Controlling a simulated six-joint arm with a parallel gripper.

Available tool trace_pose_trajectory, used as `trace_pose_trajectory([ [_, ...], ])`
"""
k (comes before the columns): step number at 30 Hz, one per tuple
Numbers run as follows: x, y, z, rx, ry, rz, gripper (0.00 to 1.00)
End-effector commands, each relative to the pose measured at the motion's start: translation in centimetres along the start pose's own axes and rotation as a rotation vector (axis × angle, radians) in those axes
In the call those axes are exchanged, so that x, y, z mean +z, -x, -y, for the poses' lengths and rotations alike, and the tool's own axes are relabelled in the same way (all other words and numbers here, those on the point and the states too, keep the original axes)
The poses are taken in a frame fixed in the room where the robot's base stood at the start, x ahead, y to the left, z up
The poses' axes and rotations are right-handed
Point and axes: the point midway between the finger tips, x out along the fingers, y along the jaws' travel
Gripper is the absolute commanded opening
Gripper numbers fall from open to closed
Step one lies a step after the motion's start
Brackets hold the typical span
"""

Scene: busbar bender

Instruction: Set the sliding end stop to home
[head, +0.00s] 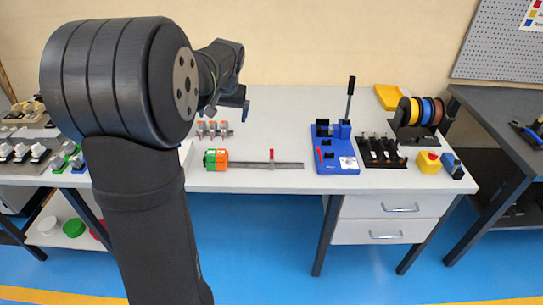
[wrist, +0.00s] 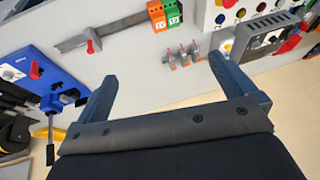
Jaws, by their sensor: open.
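The sliding end stop appears to be the small red piece (head: 271,156) on the flat grey rail (head: 290,164), about midway along its bare length. My gripper (wrist: 162,68) is open and empty, above the table and apart from the rail. In the head view it (head: 242,101) is up behind the rail, partly hidden by my arm.
A blue bender (head: 337,160) with an upright black lever stands right of the rail. A black tool rack (head: 381,152) and yellow box (head: 428,162) stand farther right. The white table between clamps and bender is clear.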

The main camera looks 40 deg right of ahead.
Motion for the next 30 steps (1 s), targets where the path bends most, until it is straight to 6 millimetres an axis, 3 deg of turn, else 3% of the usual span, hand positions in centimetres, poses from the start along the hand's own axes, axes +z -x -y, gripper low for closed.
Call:
trace_pose_trajectory([
  [4, 0.0, 0.0, 0.0, 0.0, 0.0, 0.0, 1.0],
  [7, -0.1, -0.5, -1.0, 0.012, -0.004, -0.002, 0.8],
  [8, -0.2, -0.9, -2.0, 0.024, -0.006, -0.004, 0.74],
  [12, -0.5, -3.7, -8.9, 0.113, -0.011, -0.024, 0.47],
  [14, -0.5, -4.6, -11.6, 0.148, -0.007, -0.031, 0.38],
  [15, -0.4, -5.1, -13.1, 0.167, -0.005, -0.035, 0.38],
  [18, -0.3, -6.0, -15.1, 0.193, 0.001, -0.04, 0.38],
  [23, -0.4, -7.8, -15.7, 0.197, 0.004, -0.04, 0.38],
  [30, -0.5, -12.5, -16.5, 0.197, 0.004, -0.038, 0.38],
])
